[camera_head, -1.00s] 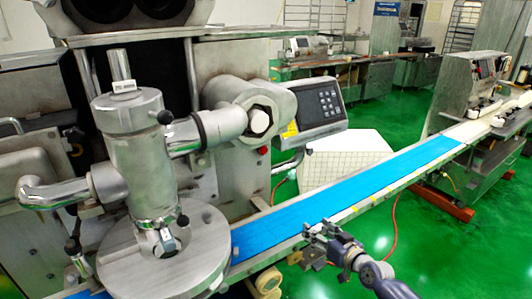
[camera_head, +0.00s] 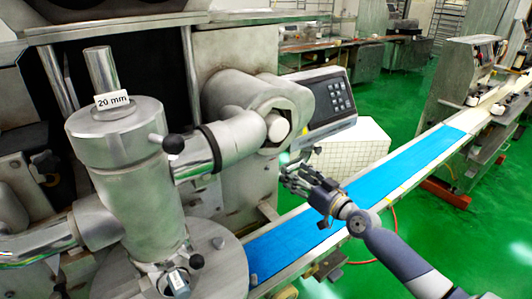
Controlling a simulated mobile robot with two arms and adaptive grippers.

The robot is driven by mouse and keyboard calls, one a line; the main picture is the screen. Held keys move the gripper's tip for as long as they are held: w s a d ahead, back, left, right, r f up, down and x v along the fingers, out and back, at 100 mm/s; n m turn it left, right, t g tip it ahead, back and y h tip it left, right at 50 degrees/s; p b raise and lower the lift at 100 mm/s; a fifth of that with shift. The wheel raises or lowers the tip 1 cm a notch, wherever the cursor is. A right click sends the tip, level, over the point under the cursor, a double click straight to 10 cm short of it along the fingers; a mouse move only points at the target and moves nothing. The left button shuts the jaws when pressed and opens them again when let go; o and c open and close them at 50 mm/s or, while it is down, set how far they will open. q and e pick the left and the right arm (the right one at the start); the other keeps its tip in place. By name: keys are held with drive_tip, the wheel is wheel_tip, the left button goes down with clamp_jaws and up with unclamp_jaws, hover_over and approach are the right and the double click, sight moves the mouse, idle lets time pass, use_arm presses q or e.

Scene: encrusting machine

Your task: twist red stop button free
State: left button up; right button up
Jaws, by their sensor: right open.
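I cannot make out the red stop button now. The spot on the machine's front below the large bolt, where it showed earlier, is behind my right gripper (camera_head: 292,171). That gripper is open and empty, with its fingers pointing left toward the machine body. It is raised above the blue conveyor belt (camera_head: 340,215), below the keypad panel (camera_head: 338,98). I cannot tell how far the fingertips are from the button. My left gripper is not in view.
The steel cylinder (camera_head: 125,170) marked 20 mm and its side pipe (camera_head: 225,142) stand to the left of the gripper. A white tiled box (camera_head: 362,155) is behind it. A second machine (camera_head: 465,85) stands at the right. Green floor (camera_head: 470,225) is open at the lower right.

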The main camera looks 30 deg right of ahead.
sight(273, 156)
drive_tip(key=w, duration=0.8)
drive_tip(key=shift+w+a+r, duration=0.25)
drive_tip(key=shift+a, duration=0.05)
drive_tip(key=shift+w+f, duration=0.1)
drive_tip(key=shift+w, duration=0.5)
drive_tip(key=shift+w+a, duration=0.1)
drive_tip(key=shift+w, duration=0.05)
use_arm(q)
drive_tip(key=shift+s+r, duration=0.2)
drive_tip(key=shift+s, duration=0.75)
use_arm(e)
drive_tip(key=c, duration=1.1)
